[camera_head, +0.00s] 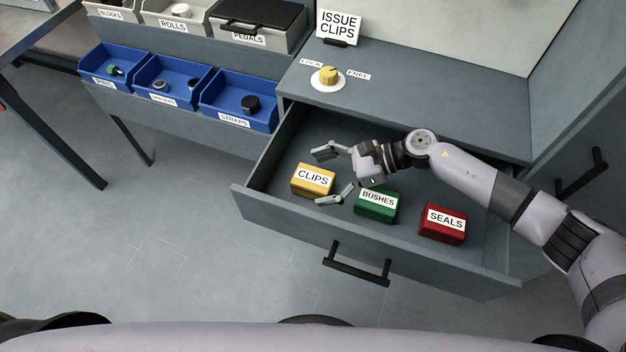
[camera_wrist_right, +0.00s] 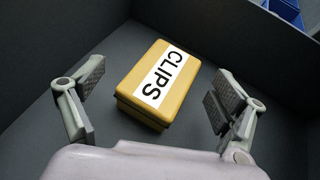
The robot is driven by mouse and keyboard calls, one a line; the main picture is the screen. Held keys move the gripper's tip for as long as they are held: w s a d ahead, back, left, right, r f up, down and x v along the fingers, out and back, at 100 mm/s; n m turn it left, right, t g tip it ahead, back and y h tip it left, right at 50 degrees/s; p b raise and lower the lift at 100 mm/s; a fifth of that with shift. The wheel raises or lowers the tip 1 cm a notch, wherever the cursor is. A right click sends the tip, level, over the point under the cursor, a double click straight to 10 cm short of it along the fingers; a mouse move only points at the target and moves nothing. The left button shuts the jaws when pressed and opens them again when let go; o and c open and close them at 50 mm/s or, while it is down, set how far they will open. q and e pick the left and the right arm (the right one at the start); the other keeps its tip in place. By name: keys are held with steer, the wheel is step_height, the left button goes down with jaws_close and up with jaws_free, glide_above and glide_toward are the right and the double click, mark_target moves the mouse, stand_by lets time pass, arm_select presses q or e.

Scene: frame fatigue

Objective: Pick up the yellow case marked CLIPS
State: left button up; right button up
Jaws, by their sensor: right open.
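The yellow case marked CLIPS (camera_head: 312,181) lies in the left part of an open drawer, its label facing up. It also shows in the right wrist view (camera_wrist_right: 158,86), ahead of and between my fingers. My right gripper (camera_head: 331,176) is open, with one finger on the far side of the case and the other on its near side. In the right wrist view my right gripper (camera_wrist_right: 152,97) has its fingers apart, and neither is seen touching the case. My left gripper is not in view.
A green BUSHES case (camera_head: 376,206) lies close to the right of the yellow case, and a red SEALS case (camera_head: 443,224) farther right. The drawer (camera_head: 290,213) has walls around them. A yellow knob (camera_head: 328,75) and an ISSUE CLIPS sign (camera_head: 338,25) stand above. Blue bins (camera_head: 238,119) are at upper left.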

steer(key=shift+c, duration=0.5)
steer(key=shift+d, duration=0.1)
steer(key=c, duration=1.6)
